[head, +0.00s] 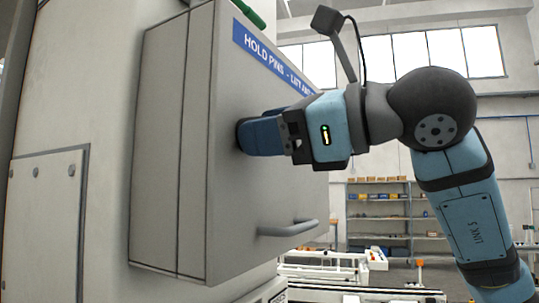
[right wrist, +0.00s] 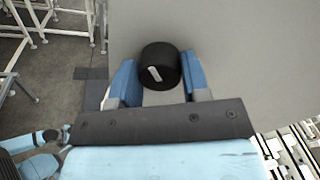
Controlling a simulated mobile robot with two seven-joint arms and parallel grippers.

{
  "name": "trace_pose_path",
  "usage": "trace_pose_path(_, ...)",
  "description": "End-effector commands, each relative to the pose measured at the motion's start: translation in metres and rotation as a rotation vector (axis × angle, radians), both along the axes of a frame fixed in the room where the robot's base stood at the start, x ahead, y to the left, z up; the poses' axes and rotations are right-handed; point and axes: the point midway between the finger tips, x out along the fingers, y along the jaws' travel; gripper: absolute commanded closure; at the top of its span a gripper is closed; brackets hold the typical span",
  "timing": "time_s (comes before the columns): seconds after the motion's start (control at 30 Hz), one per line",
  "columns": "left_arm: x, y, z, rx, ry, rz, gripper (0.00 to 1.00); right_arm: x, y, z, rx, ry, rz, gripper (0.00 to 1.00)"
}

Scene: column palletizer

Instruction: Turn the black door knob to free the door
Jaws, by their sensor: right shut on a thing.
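The black door knob (right wrist: 160,68) is round, with a small white mark on its face, and sits on the grey door in the right wrist view. My right gripper (right wrist: 158,85) has its blue fingers on either side of the knob and is shut on it. In the head view my right gripper (head: 262,137) reaches in from the right to the door (head: 235,205), and its fingers hide the knob. The door looks closed against the grey cabinet (head: 160,140). My left gripper is not in the head view.
A grey bar handle (head: 288,229) sticks out low on the door, below my right gripper. A blue label (head: 270,62) and a green handle (head: 249,12) are above. Shelves (head: 390,212) and a conveyor (head: 335,268) stand in the background.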

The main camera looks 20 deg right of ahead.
Motion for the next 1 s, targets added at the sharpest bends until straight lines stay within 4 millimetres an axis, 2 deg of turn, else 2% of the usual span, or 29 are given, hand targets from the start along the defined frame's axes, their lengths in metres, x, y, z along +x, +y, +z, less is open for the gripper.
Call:
trace_pose_path(0.03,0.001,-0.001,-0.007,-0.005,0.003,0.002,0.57,-0.001,0.0,-0.003,-0.033,-0.032,-0.001,0.81)
trace_pose_path(0.23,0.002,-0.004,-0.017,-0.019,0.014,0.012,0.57,-0.001,0.001,-0.003,-0.173,-0.16,0.0,0.81)
trace_pose_path(0.47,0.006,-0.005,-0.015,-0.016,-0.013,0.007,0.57,-0.001,0.001,-0.002,-0.334,-0.307,0.0,0.81)
trace_pose_path(0.7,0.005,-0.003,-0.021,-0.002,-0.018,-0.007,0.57,-0.001,0.001,-0.001,-0.485,-0.445,-0.002,0.81)
trace_pose_path(1.0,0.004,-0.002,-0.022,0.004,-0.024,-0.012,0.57,-0.001,0.001,-0.001,-0.616,-0.564,-0.001,0.81)
